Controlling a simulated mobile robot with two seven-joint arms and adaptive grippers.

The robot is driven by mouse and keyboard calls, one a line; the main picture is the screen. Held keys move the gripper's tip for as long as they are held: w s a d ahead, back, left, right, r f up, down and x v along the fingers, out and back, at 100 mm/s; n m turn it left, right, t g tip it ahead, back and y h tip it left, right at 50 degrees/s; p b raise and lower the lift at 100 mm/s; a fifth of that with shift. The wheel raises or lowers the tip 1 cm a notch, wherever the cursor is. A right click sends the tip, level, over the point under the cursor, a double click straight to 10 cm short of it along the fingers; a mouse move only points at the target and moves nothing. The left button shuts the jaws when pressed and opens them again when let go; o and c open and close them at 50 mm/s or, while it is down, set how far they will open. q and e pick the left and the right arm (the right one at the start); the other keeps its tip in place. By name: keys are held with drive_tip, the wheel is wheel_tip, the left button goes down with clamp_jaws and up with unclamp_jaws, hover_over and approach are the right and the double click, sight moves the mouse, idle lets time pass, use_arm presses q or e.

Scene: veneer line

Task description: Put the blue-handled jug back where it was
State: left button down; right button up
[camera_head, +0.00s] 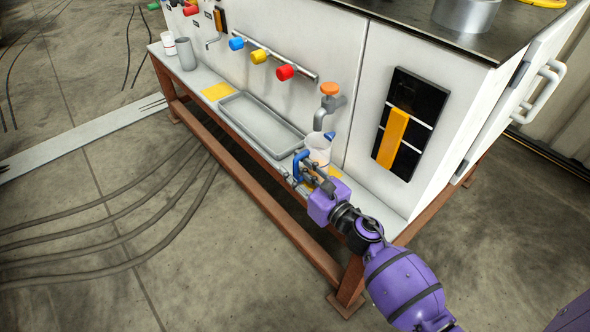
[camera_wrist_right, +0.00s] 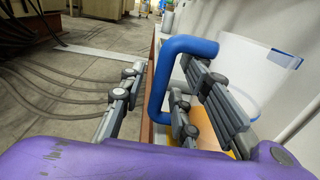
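The jug (camera_head: 318,150) has a whitish, see-through body, a blue handle (camera_head: 298,164) and a blue patch at its rim. It stands upright near the right end of the ledge, below the orange-topped tap (camera_head: 330,97). My right gripper (camera_head: 306,172) is at the handle side of the jug. In the right wrist view, the handle (camera_wrist_right: 183,48) passes between my spread fingers (camera_wrist_right: 160,105), with a gap on the left finger's side. The jug body (camera_wrist_right: 250,75) is partly hidden behind the right finger. My left gripper is not in view.
A grey tray (camera_head: 262,125) lies on the ledge left of the jug, with a yellow mat (camera_head: 217,91) beyond it. Another yellow patch (camera_head: 334,172) shows beside my gripper. A white cup and a grey cup (camera_head: 186,54) stand at the far end. Coloured valves line the wall.

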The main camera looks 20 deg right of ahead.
drive_tip(key=v, duration=0.7)
drive_tip(key=shift+s+d+p, duration=0.15)
drive_tip(key=shift+s+p, duration=0.15)
drive_tip(key=shift+s, duration=0.05)
